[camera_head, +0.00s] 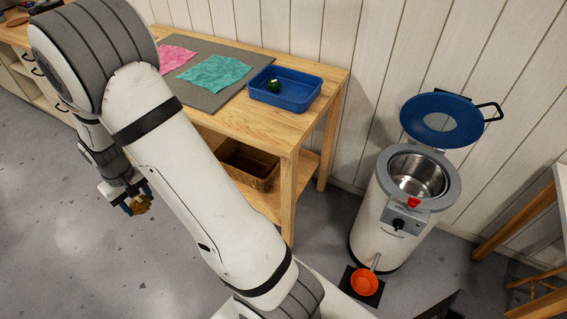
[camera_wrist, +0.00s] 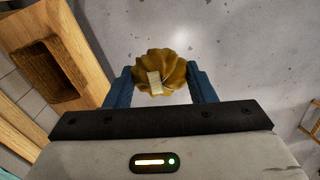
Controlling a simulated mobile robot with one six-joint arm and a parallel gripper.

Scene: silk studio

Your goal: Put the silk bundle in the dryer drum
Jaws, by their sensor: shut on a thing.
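My gripper (camera_head: 137,203) has its blue fingers shut on a mustard-gold silk bundle with a pale tag. The silk bundle (camera_wrist: 155,75) shows between the fingers in the wrist view; in the head view (camera_head: 140,205) only part of it shows, below the fingers. The grey floor lies beneath it. The dryer (camera_head: 385,215) is a white cylinder at the right. Its drum (camera_head: 420,176) is a steel-lined opening at the top, inside a grey rim. The blue lid (camera_head: 437,121) stands open behind the drum. My gripper is far to the left of the dryer.
A wooden table (camera_head: 270,125) stands between the gripper and dryer, bearing pink and teal cloths and a blue tray (camera_head: 285,101) with a small dark green thing. A wicker basket (camera_head: 246,166) sits on its lower shelf.

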